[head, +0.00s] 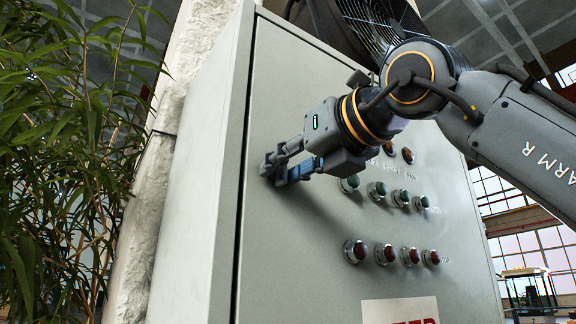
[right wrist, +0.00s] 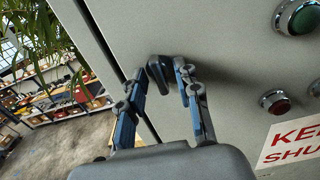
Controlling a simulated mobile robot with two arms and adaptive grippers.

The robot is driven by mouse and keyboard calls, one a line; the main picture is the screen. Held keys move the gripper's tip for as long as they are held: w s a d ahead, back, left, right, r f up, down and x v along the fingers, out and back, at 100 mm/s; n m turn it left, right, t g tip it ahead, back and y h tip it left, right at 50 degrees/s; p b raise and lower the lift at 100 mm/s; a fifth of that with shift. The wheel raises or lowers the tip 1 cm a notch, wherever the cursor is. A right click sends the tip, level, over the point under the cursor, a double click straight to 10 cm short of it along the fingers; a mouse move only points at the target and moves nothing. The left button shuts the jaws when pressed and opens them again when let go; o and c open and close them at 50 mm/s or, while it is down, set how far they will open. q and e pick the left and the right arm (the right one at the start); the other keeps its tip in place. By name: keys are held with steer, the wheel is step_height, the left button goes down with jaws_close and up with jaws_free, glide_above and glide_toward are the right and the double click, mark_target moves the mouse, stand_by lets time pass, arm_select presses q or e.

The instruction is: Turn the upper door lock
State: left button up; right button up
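The grey cabinet door (head: 300,240) fills the middle of the head view. My right gripper (head: 278,170) reaches in from the right to the door's left part, near its hinge-side or opening edge; I cannot tell which. In the right wrist view, a small dark door lock handle (right wrist: 158,73) stands out from the door, tilted. The fingertips of my right gripper (right wrist: 161,80) are apart, one on each side of the handle, and I see no clear grip on it. In the head view the fingers mostly hide the handle. My left gripper is not in view.
Green and red buttons (head: 377,190) sit on the door right of my gripper. A red-lettered sign (head: 400,309) is below them. A leafy plant (head: 65,150) stands left of the cabinet. A fan grille (head: 375,22) is behind the top.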

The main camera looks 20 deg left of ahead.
steer(key=v, duration=1.2)
stand_by(0.5)
